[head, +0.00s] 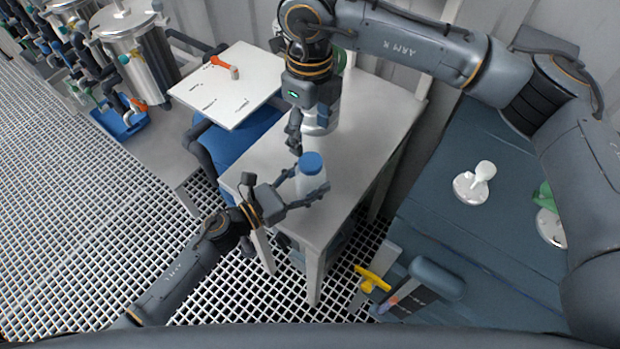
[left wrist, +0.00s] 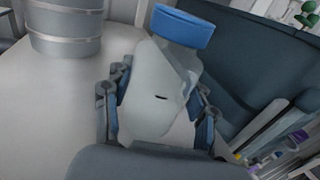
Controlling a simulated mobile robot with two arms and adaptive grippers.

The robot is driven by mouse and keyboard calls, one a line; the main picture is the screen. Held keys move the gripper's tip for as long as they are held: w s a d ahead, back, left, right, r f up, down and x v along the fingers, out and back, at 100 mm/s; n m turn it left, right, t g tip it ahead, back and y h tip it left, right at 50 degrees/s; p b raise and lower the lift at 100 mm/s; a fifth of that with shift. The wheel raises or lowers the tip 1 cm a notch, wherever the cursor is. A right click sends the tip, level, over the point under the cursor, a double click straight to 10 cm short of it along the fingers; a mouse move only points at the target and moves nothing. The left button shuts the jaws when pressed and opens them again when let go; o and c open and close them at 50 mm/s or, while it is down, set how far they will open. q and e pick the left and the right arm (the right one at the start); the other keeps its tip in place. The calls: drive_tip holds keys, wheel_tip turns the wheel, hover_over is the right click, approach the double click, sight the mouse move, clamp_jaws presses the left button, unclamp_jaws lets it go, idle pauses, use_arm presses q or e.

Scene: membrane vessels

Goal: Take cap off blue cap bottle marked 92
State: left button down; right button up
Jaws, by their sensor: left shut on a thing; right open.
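A whitish bottle (head: 311,182) with a blue cap (head: 311,163) stands over the near part of the light table. My left gripper (head: 308,190) is shut around the bottle's body from the left. In the left wrist view the bottle (left wrist: 158,88) is between the fingers, with the blue cap (left wrist: 182,27) on its top. A short dark mark shows on the body, but no number can be read. My right gripper (head: 294,138) is open, pointing down, above and slightly left of the cap and apart from it. Whether the bottle touches the table is hard to tell.
A metal vessel (head: 322,118) stands behind my right gripper on the light table (head: 365,130); it also shows in the left wrist view (left wrist: 65,35). A white board (head: 225,90) with an orange-handled item lies at the left. A dark blue bench with white items is at the right.

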sight(310, 160)
drive_tip(key=m, duration=1.7)
drive_tip(key=shift+f+m, duration=0.1)
drive_tip(key=shift+m, duration=0.3)
drive_tip(key=shift+f, duration=3.95)
